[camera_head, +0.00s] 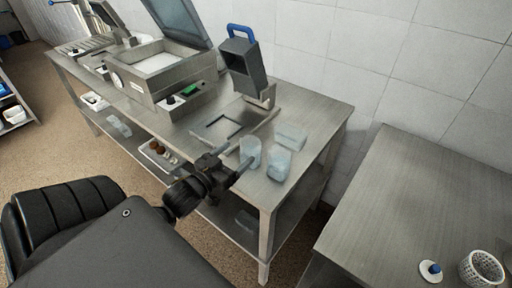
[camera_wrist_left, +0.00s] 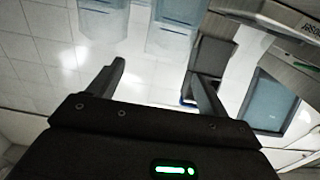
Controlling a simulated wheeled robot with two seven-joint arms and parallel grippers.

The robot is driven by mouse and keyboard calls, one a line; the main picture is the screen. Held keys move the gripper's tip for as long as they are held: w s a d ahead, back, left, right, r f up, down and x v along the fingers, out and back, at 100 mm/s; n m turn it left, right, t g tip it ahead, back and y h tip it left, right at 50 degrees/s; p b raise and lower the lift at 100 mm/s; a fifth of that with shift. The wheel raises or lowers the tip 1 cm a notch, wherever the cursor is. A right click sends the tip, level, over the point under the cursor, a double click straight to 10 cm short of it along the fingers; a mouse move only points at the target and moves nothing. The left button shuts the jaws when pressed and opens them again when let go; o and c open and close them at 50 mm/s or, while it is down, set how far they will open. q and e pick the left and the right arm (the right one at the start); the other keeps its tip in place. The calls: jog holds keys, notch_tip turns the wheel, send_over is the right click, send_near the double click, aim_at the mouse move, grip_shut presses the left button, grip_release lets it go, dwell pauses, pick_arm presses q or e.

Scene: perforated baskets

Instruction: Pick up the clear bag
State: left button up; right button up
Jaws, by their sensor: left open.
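Two pale, see-through bag-like items stand side by side near the table's front right corner: a left clear bag (camera_head: 250,153) and a right clear bag (camera_head: 279,165). A flatter clear piece (camera_head: 291,136) lies just behind them. My left gripper (camera_head: 232,160) is open and empty, just left of the left clear bag; in the head view I cannot tell whether a finger touches it. In the left wrist view, the open fingers (camera_wrist_left: 160,75) have nothing between them, and two translucent items (camera_wrist_left: 103,20) (camera_wrist_left: 172,30) show at the top edge, beyond the fingertips. My right gripper is not seen.
The steel table (camera_head: 318,112) carries an open-lidded machine (camera_head: 165,75) and a dark grey device with a blue handle (camera_head: 241,65). A lower shelf (camera_head: 235,222) is under it. A second steel table (camera_head: 410,190) at right holds a white perforated basket (camera_head: 482,269).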

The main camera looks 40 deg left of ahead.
aim_at(254, 145)
pick_arm(q)
jog(key=w, duration=0.2)
jog(key=w+a+p, duration=0.1)
jog(key=w, duration=0.1)
jog(key=shift+w+d, duration=0.1)
jog(key=shift+w, duration=0.3)
jog(key=shift+w+r+p, duration=0.1)
jog(key=shift+w+p, duration=0.3)
jog(key=shift+p, duration=0.05)
jog(key=w, duration=0.1)
jog(key=w+p, duration=0.1)
jog(key=w, duration=0.2)
jog(key=shift+w+f, duration=0.2)
jog(key=shift+f, duration=0.1)
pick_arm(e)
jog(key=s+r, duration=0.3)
pick_arm(q)
jog(key=shift+s, duration=0.1)
jog(key=c, duration=1.1)
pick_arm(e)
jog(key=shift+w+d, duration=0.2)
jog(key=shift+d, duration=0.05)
